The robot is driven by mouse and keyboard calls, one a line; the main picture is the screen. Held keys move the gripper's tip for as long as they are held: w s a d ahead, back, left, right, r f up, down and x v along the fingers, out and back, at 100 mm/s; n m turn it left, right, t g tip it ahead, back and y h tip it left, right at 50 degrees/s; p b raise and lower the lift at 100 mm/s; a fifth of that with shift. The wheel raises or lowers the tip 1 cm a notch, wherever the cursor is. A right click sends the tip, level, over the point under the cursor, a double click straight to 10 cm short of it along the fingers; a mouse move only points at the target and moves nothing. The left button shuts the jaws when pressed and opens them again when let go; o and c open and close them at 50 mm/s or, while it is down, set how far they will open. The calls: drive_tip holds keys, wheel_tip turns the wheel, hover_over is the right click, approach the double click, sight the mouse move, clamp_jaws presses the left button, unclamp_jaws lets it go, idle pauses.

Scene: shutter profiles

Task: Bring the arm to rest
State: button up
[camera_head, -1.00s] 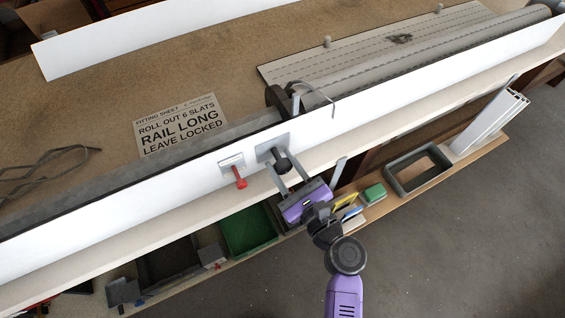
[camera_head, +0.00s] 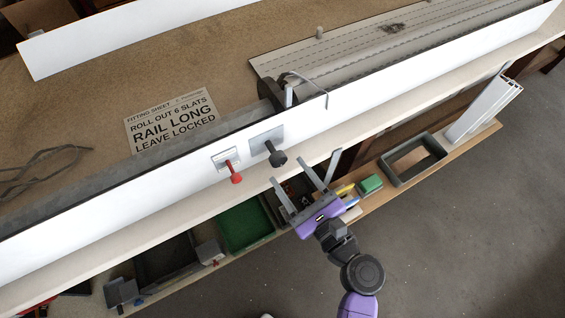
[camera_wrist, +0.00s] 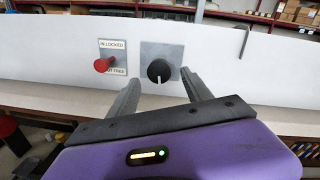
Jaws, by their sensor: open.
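My gripper (camera_head: 306,182) is open and empty in front of the white panel (camera_head: 331,112), its two grey fingers pointing toward the bench. It stands apart from the black knob (camera_head: 278,158) on the panel. In the wrist view the black knob (camera_wrist: 159,71) shows just beyond and between the open fingers (camera_wrist: 164,92), with a white mark pointing down. To its left is the red lever (camera_head: 235,178), sticking outward from its labelled plate. In the wrist view the red lever (camera_wrist: 104,64) partly covers the label, which reads locked above and free below.
A fitting sheet (camera_head: 172,120) lies on the bench behind the panel, beside the slatted shutter (camera_head: 390,45). Below the bench edge are a green bin (camera_head: 243,226), a grey frame (camera_head: 414,160), a green block (camera_head: 370,184) and white profiles (camera_head: 485,108). Open floor lies at the lower right.

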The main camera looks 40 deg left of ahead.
drive_tip(key=shift+v, duration=0.95)
